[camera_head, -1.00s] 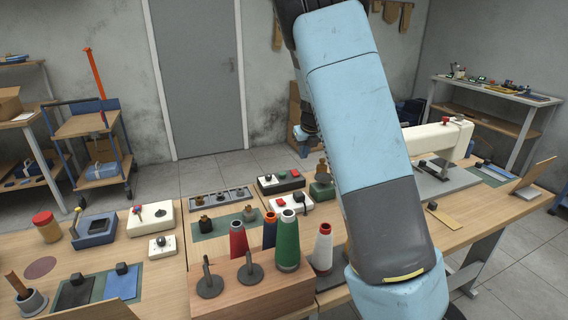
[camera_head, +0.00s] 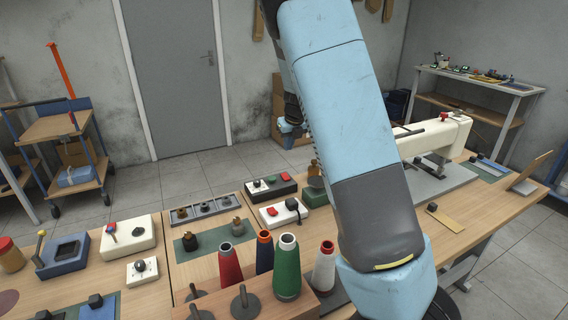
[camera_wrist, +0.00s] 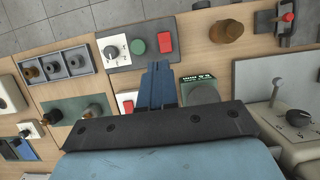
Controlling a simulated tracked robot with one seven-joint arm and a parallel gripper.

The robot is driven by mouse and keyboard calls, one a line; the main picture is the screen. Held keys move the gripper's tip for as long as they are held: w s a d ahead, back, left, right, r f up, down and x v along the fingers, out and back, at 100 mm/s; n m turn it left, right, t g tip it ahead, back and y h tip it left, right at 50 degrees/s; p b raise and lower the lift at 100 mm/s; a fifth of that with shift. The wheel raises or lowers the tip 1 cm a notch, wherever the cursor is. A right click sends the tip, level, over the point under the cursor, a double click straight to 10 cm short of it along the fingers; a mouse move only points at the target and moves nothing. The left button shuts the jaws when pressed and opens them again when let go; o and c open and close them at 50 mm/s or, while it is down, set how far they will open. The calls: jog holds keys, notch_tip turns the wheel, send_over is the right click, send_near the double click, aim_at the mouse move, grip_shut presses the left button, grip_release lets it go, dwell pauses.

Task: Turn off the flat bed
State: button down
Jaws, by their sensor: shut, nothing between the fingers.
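The flat-bed sewing machine (camera_head: 446,134), white with a red part on top, stands on the right bench in the head view, partly behind my arm. A dark control box (camera_head: 262,190) with a knob and red switch stands left of my arm. In the wrist view, this box (camera_wrist: 118,58) shows a white dial, a green button and a red switch (camera_wrist: 165,43). A white box with a red switch (camera_wrist: 127,101) lies nearer. My gripper (camera_wrist: 158,72) is shut and empty, its fingertips appearing just below the dark box's buttons. I cannot tell whether they touch.
Thread cones (camera_head: 287,268) stand on a wooden block in front. A grey tray (camera_head: 206,208) with several fittings and a white box with a red lever (camera_head: 127,235) are to the left. A second red lever (camera_wrist: 288,17) shows in the wrist view.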

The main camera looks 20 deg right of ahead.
aim_at(283, 175)
jog(key=x, duration=1.3)
jog(key=shift+w+f, duration=0.1)
jog(key=shift+f, duration=0.25)
